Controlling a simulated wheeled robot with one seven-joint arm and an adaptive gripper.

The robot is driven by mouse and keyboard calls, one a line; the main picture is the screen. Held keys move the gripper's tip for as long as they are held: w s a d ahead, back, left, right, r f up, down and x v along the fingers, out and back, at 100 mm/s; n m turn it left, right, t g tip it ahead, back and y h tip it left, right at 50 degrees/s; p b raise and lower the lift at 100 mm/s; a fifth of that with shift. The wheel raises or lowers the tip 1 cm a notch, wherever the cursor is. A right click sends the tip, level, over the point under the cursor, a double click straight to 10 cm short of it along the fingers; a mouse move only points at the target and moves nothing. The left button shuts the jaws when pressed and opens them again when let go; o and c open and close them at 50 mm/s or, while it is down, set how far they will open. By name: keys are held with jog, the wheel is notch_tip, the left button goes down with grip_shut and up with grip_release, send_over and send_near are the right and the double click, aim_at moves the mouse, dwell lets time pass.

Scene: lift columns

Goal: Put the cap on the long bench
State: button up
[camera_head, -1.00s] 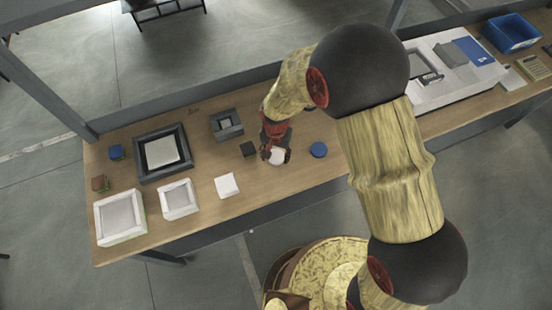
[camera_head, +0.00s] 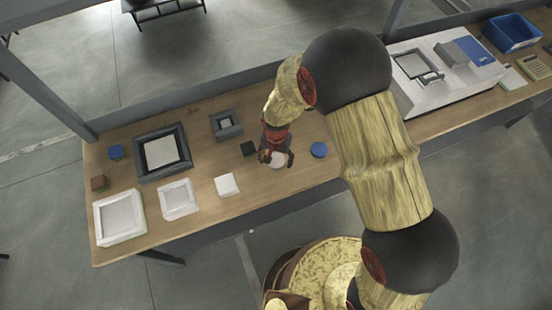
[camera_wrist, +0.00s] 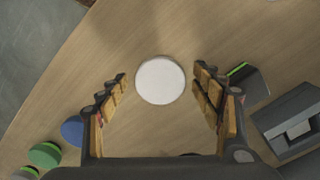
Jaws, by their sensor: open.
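A white round disc (camera_wrist: 160,80), the likeliest cap, lies flat on the wooden long bench (camera_head: 285,188). In the head view the disc (camera_head: 278,160) shows partly beneath my gripper (camera_head: 275,155). In the wrist view my gripper (camera_wrist: 160,100) is open, with its fingers to the left and right of the disc. The fingers look apart from it, and nothing is held. The height of the fingertips above the bench is hard to tell.
A dark block (camera_head: 248,148) and a blue disc (camera_head: 318,149) flank my gripper. A green disc (camera_wrist: 45,154) lies beyond the blue one. White trays (camera_head: 120,216), a dark frame (camera_head: 162,152) and a white tile (camera_head: 227,185) stand left. A blue bin (camera_head: 512,32) is far right.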

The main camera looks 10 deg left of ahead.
aim_at(276, 161)
jog(key=shift+r, duration=0.1)
notch_tip(276, 161, up, 12)
jog(key=shift+p, duration=0.4)
jog(key=shift+r, duration=0.1)
jog(key=d+r+t, duration=0.1)
jog(key=d+r, duration=0.6)
jog(key=r, duration=0.2)
jog(key=d+r+t, duration=0.1)
jog(key=d+r, duration=0.6)
jog(key=r, duration=0.3)
jog(key=s+d+r+n+t, duration=0.1)
jog(key=s+d+r+t, duration=0.2)
jog(key=s+d+r, duration=0.7)
jog(key=s+d, duration=0.3)
jog(key=s, duration=0.1)
jog(key=shift+s+r+t, duration=0.2)
jog(key=shift+t, duration=0.1)
